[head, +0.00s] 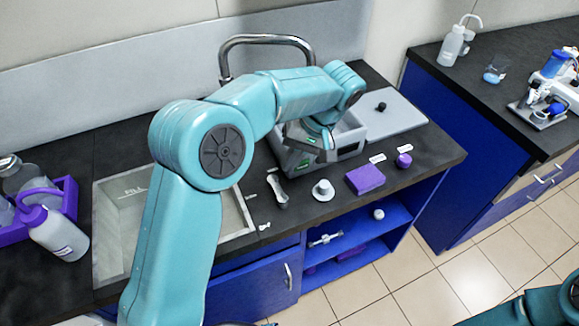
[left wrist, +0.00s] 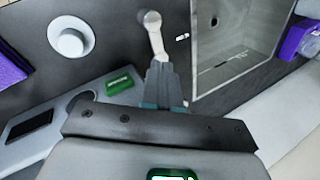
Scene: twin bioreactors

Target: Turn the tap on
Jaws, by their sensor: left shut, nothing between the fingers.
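The chrome tap spout (head: 265,42) arches up at the back of the counter, partly behind my left arm. A grey lever (head: 278,192) with a rounded end stands on the dark counter beside the sink; small white labels lie near it. The lever also shows in the left wrist view (left wrist: 153,32), just beyond the fingertips. My left gripper (left wrist: 163,80) is shut and empty, pointing at the lever. I cannot tell whether it touches it. My right gripper is out of view.
The sink basin (head: 122,212) is left of the lever, partly behind my arm. A white round knob (head: 323,190), a purple sponge (head: 365,179) and a purple cap (head: 403,160) sit to the right. A wash bottle (head: 58,232) is at far left.

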